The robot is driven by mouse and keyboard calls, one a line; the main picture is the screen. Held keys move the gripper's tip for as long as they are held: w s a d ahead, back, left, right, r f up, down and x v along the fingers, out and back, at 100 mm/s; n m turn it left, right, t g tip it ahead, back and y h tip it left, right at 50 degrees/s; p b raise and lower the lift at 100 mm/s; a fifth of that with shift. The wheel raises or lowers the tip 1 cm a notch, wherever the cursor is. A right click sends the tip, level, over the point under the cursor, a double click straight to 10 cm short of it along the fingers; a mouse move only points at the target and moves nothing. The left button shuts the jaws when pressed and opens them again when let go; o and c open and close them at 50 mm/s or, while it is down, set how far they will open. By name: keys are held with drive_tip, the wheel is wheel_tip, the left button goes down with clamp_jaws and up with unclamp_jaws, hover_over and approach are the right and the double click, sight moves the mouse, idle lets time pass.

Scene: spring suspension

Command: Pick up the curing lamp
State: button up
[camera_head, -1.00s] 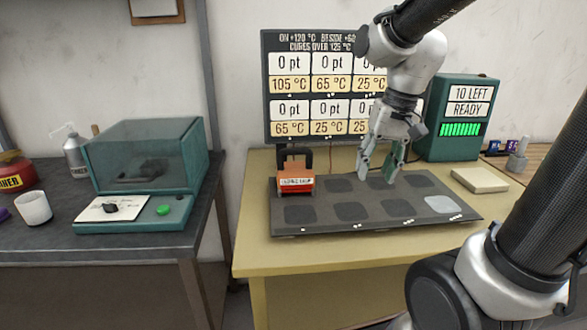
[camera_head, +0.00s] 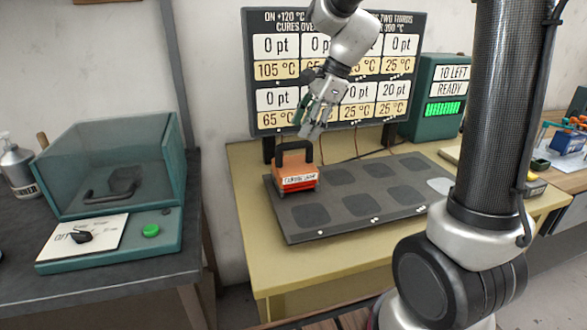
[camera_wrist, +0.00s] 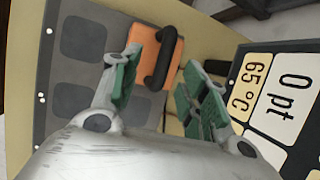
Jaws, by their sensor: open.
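The curing lamp (camera_head: 297,177) is an orange block with a black arched handle and a white label. It stands upright at the back left corner of the dark mat (camera_head: 300,230) on the yellow table. My gripper (camera_head: 313,118) is open and empty, above the lamp and slightly to its right in the head view. In the wrist view the lamp (camera_wrist: 153,62) and its black handle show beyond and between my open green-padded fingers (camera_wrist: 155,85). I see no contact with the handle.
A display board (camera_head: 262,62) with point and temperature panels stands close behind the mat. A green dispenser box (camera_head: 435,105) reading "10 LEFT READY" is at the right. A clear-lidded oven (camera_head: 110,165) sits on the dark bench at left. The mat's grey patches are bare.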

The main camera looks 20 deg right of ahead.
sight(295, 145)
drive_tip(key=x, duration=0.7)
drive_tip(key=shift+w+f, duration=0.25)
drive_tip(key=shift+w, duration=0.15)
drive_tip(key=shift+c, duration=0.2)
clamp_jaws()
